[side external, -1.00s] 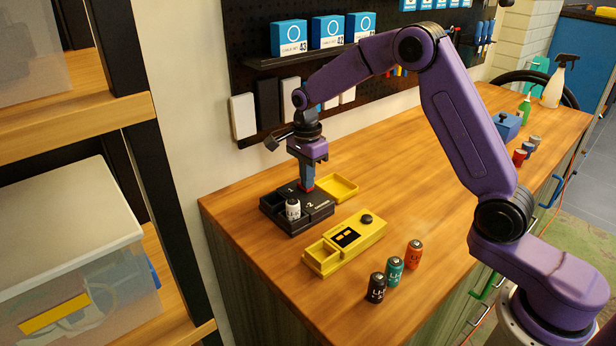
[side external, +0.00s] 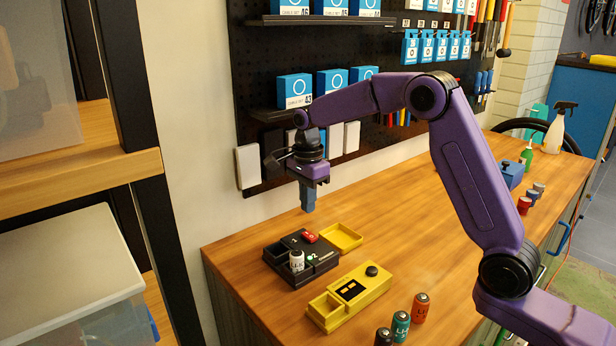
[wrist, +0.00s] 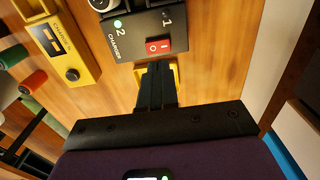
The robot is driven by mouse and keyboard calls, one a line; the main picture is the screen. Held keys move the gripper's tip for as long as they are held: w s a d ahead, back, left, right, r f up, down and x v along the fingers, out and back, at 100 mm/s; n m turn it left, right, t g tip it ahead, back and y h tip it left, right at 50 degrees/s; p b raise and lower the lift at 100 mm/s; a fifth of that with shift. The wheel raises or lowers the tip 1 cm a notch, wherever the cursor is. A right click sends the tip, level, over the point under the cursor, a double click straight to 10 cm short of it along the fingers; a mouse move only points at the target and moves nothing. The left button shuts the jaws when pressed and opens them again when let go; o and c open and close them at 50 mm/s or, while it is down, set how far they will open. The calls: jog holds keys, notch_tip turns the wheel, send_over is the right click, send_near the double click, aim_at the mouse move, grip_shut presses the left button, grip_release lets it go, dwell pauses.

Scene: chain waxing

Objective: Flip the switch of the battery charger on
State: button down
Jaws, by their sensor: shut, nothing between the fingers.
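The black battery charger (side external: 290,271) sits at the near left of the wooden bench. Its red rocker switch (side external: 309,237) is on top, and in the wrist view the switch (wrist: 158,46) shows its I and O marks. A green light (wrist: 118,24) glows beside the number 2; the light by 1 cannot be made out. A white battery (side external: 296,260) stands in one charger bay. My gripper (side external: 308,209) is shut and empty, pointing down above the charger and apart from the switch. The shut fingers (wrist: 157,71) also show in the wrist view.
A yellow open tray (side external: 341,237) lies behind the charger. A yellow battery tester (side external: 350,292) lies in front. Black, teal and orange batteries (side external: 401,326) stand near the front edge. The pegboard (side external: 350,100) is behind; the bench's middle is clear.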

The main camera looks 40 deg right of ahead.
notch_tip(320, 180, up, 7)
send_over(314, 237)
jog(key=w, duration=0.2)
jog(key=shift+s+a+r, duration=0.15)
jog(key=shift+a, duration=0.15)
jog(key=shift+s+d, duration=0.3)
jog(key=shift+s, duration=0.45)
notch_tip(314, 237, down, 14)
dwell(0.4)
jog(key=shift+s+f, duration=0.1)
jog(key=shift+f, duration=0.15)
